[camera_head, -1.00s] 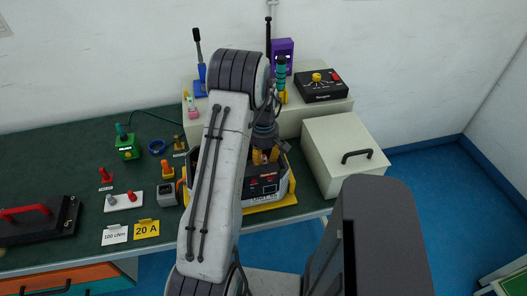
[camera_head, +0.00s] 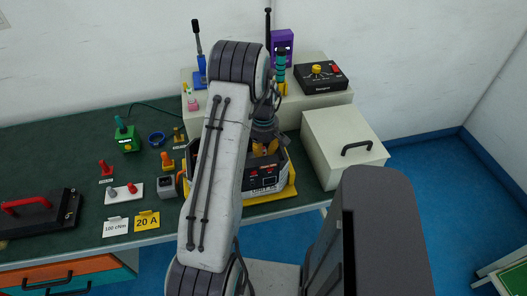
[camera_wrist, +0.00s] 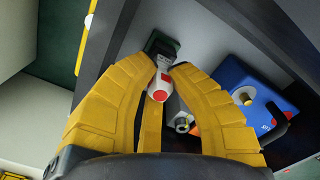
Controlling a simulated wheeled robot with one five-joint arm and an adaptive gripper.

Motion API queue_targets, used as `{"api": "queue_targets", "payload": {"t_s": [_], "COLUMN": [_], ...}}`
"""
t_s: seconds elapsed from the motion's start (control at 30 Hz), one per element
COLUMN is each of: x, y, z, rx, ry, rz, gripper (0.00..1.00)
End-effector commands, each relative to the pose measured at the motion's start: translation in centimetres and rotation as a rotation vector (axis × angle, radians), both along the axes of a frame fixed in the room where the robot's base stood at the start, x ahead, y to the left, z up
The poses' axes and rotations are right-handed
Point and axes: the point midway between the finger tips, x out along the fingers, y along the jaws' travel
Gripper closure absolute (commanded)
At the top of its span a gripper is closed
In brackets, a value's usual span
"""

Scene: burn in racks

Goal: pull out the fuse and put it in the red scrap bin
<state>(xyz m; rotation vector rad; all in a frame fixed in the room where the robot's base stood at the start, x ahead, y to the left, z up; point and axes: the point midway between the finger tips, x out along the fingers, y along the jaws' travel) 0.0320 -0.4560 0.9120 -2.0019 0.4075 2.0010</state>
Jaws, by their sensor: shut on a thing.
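My gripper (camera_wrist: 162,72) has yellow fingers that close from both sides on a white piece with red spots (camera_wrist: 158,88), which looks like the fuse. The far end of this piece meets a small grey and dark green block (camera_wrist: 162,45); I cannot tell whether it is seated there or clear of it. In the head view, my gripper (camera_head: 265,148) is over the open-topped unit (camera_head: 264,178) with its yellow base, and the arm hides part of it. The held piece is not clear in that view. I see no red scrap bin.
A pale box with a black handle (camera_head: 345,150) stands close to the right of the unit. A black box with a yellow knob (camera_head: 320,77) sits on the raised shelf behind. A green box (camera_head: 127,139) and a yellow 20 A tag (camera_head: 147,221) are on the bench at left.

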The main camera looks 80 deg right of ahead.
Motion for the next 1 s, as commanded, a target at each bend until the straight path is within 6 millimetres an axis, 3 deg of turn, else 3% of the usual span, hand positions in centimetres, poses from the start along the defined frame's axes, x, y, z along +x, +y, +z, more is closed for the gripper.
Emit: {"api": "queue_targets", "payload": {"t_s": [0.2,1.0], "x": [0.05,0.08], "y": [0.03,0.05], "z": [-0.03,0.33], "rx": [0.001,0.002], "ry": [0.0,0.0], "rz": [0.001,0.002], "gripper": [1.0,1.0]}}
